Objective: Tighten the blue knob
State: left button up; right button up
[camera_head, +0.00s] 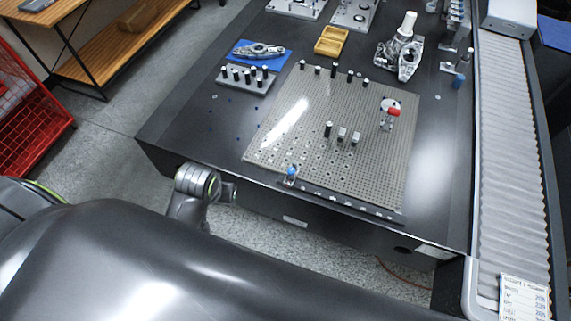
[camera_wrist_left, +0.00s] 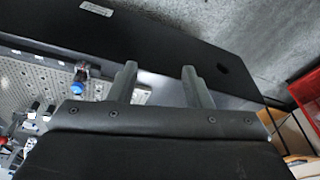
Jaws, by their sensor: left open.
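The blue knob (camera_head: 292,171) sits at the front left corner of the perforated grey plate (camera_head: 265,153), on a small clamp-like fitting. It also shows in the left wrist view (camera_wrist_left: 81,75), left of the fingers. My left gripper (camera_wrist_left: 160,82) is open and empty, its two fingers spread apart, and does not touch the knob. In the head view a wrist part of my left arm shows left of the knob, at the table's front edge; its fingers cannot be made out clearly there. My right gripper is not in view.
A red-handled clamp (camera_head: 393,112) and several small black-topped posts stand on the plate. A ribbed conveyor-like cover (camera_head: 508,150) runs along the right. The table's front left is clear.

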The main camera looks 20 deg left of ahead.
pick_arm(q)
jog(key=w+d+r+n+g+h, duration=0.1)
jog(key=w+d+r, duration=0.15)
jog(key=w, duration=0.35)
jog(key=w+d+r+n, duration=0.1)
jog(key=w+d+n, duration=0.1)
jog(key=w+d, duration=0.3)
notch_tip(320, 180, up, 4)
jog(key=r+n+g, duration=0.1)
jog(key=g, duration=0.1)
send_over(291, 170)
notch_tip(291, 170, down, 18)
jog(key=shift+r, duration=0.15)
grip_shut()
